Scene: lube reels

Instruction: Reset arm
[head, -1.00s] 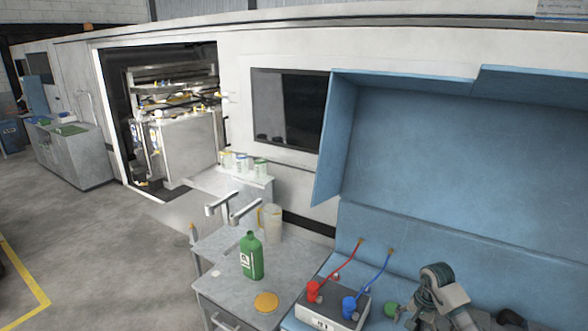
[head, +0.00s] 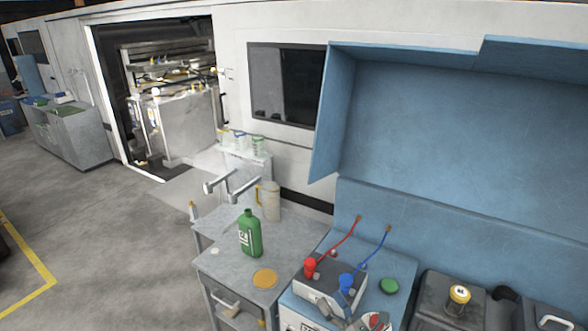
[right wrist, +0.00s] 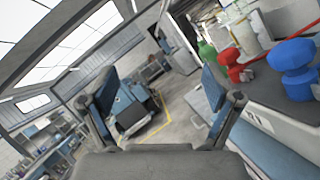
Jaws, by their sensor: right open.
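My right gripper (head: 368,323) is at the bottom edge of the head view, just in front of the grey box with the red connector (head: 310,267) and blue connector (head: 346,283). Only a small part of it shows there. In the right wrist view its two fingers (right wrist: 160,95) stand wide apart with nothing between them. The red connector (right wrist: 230,58) and blue connector (right wrist: 291,65) are to the right of the fingers there. My left gripper is not in view.
A green bottle (head: 250,235) and an orange disc (head: 265,279) are on the grey cart, with a cream jug (head: 270,199) behind. Open floor lies left.

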